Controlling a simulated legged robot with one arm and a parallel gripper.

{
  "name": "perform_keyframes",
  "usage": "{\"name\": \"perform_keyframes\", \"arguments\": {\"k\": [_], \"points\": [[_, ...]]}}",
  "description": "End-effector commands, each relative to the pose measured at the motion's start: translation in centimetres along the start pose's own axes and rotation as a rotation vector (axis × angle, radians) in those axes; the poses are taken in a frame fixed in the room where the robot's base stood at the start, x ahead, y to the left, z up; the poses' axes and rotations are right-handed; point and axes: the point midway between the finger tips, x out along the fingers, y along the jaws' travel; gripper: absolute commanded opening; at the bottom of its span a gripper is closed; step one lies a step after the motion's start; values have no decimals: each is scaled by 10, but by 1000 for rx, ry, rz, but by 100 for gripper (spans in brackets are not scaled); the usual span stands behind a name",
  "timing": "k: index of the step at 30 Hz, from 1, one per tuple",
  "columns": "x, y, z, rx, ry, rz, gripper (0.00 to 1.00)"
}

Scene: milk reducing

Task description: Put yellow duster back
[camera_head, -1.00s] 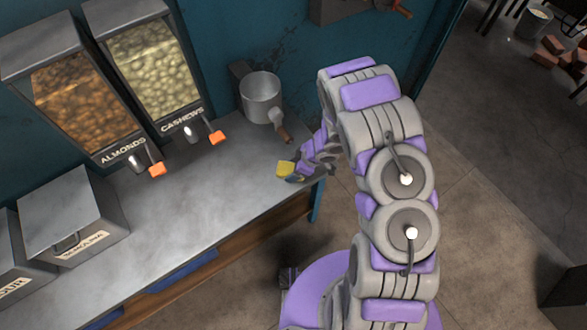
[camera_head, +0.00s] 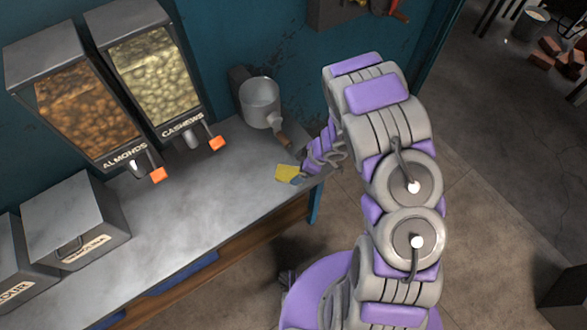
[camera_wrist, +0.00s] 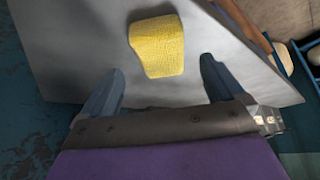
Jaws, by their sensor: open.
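The yellow duster (camera_head: 287,173) lies on the grey countertop (camera_head: 200,225) near its right end. In the wrist view the duster (camera_wrist: 157,45) is a textured yellow cloth, just beyond my fingertips and roughly centred between them. My gripper (camera_wrist: 160,80) is open and empty, its two blue-grey fingers spread apart. The duster appears apart from both fingers. In the head view my gripper (camera_head: 303,175) is small, at the counter's right end beside the duster, and its fingers are partly hidden.
A metal pot (camera_head: 260,102) with a wooden handle is on the wall side behind the duster. Dispensers of almonds (camera_head: 88,108) and cashews (camera_head: 155,82) stand left, with a lidded metal box (camera_head: 75,220) nearer. The counter's middle is clear.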

Motion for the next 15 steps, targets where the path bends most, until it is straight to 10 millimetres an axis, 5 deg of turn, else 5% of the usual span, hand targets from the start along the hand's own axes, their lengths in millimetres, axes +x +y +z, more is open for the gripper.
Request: {"name": "perform_keyframes", "arguments": {"k": [6,15], "points": [[-48,1,-1,0,1,2,95],[-74,0,1,2,-1,-2,95]]}}
